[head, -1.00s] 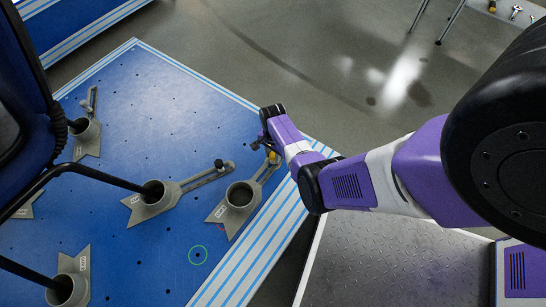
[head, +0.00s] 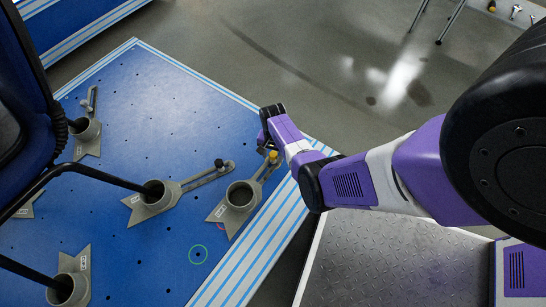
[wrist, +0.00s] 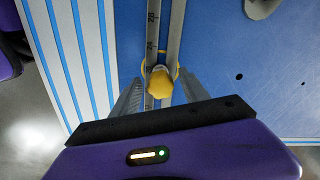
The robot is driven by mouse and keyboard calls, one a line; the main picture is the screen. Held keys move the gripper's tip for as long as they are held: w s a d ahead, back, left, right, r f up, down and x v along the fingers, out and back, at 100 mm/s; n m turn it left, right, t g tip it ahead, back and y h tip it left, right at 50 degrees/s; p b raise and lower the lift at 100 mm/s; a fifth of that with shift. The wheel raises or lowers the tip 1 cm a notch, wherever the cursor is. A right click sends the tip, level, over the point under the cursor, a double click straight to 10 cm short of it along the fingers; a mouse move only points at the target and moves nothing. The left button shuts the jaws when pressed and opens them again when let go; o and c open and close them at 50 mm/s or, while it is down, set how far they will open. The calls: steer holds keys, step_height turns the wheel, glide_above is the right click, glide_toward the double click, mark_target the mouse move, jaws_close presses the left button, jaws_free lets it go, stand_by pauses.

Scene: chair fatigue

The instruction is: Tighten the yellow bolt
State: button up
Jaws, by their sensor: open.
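The yellow bolt (head: 273,155) has a lobed knob head and sits in the slotted arm of a grey clamp (head: 240,197) on the blue platform. In the wrist view the bolt (wrist: 160,82) stands between the two slotted rails, with a yellow ring partly showing behind the head. My gripper (wrist: 161,88) is open, with one finger on each side of the bolt head. I cannot tell whether either finger touches it. In the head view my gripper (head: 265,138) is by the bolt, its fingertips mostly hidden.
The blue platform (head: 180,90) has small holes and a striped edge. Another grey clamp (head: 152,199) with a dark knob (head: 219,164) lies to the left, holding a black chair leg. The chair (head: 22,105) fills the left side.

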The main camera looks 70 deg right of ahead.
stand_by(0.3)
steer(key=n, duration=0.4)
stand_by(0.3)
steer(key=shift+n, duration=2.1)
steer(key=n, duration=0.4)
